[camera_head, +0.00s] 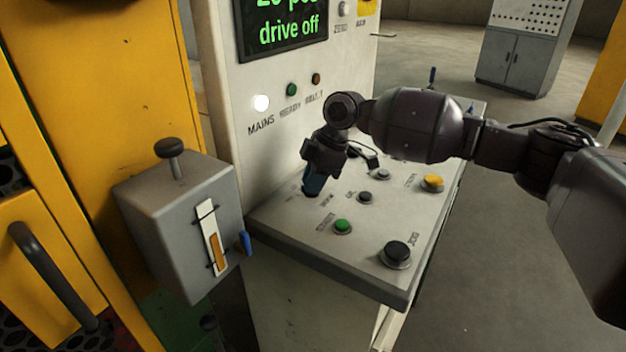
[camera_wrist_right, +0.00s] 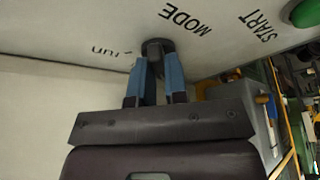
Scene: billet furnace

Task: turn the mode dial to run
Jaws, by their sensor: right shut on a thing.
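The mode dial (camera_wrist_right: 157,46) is a small dark knob on the pale panel in the right wrist view. The word MODE is printed to its right and "run" to its left. My right gripper (camera_wrist_right: 155,75) has its blue fingers on both sides of the dial and is shut on it. In the head view my right gripper (camera_head: 314,186) reaches down to the far left part of the sloped panel (camera_head: 300,235) and hides the dial. I cannot tell which way the dial points. My left gripper is in neither view.
A green button (camera_head: 342,226), a black knob (camera_head: 397,254) and a yellow button (camera_head: 432,182) are on the panel. The display (camera_head: 285,28) reads "drive off". The MAINS lamp (camera_head: 261,102) is lit white. A grey lever box (camera_head: 165,215) stands at left.

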